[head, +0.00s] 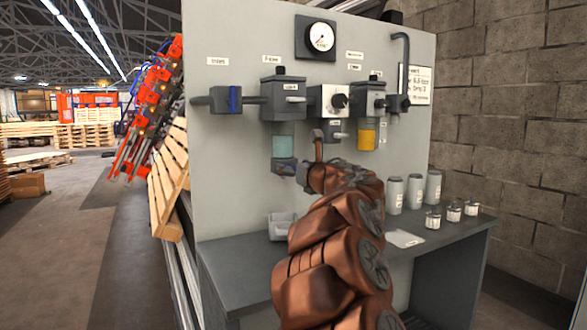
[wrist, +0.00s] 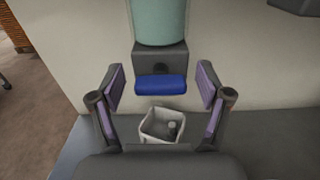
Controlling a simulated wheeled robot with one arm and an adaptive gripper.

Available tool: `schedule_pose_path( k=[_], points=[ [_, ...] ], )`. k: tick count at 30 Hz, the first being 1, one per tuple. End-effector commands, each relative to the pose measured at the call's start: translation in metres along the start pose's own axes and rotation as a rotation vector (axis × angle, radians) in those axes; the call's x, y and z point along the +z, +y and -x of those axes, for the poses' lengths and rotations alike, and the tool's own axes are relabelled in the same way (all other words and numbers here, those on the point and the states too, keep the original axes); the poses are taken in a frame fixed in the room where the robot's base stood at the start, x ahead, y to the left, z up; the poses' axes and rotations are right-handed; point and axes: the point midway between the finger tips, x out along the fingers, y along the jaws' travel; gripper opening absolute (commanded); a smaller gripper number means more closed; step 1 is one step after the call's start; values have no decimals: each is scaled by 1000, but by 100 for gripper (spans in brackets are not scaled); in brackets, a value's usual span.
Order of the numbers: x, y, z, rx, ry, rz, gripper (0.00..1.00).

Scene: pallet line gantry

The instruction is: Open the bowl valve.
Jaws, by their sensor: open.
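The filter bowl (head: 283,140) hangs under a grey filter housing on the panel. It is pale green, and its lower part also shows in the wrist view (wrist: 159,22). Below it is a dark block (wrist: 160,62) with a blue bar-shaped handle (wrist: 161,85), which I take to be the bowl valve. The handle lies crosswise, level in the picture. My gripper (wrist: 160,84) is open, with one finger on each side of the handle and a gap at both ends. In the head view my arm hides part of the gripper and the panel behind it.
A small open grey container (wrist: 163,126) stands on the bench (head: 235,275) below the valve. A yellow bowl (head: 367,135) hangs to the right. Several grey canisters (head: 395,195) and small jars stand on the bench at right. A gauge (head: 321,37) is above.

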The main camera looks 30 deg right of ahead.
Motion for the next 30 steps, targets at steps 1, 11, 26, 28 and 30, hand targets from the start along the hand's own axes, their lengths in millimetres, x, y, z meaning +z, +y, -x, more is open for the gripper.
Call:
schedule_pose_path(
  k=[1,11,26,28,30],
  points=[
    [0,0,-1,1,0,0,77],
    [0,0,-1,1,-1,0,65],
    [0,0,-1,1,-1,0,16],
    [0,1,-1,2,-1,-2,16],
    [1,1,-1,2,0,-9,16]
  ],
)
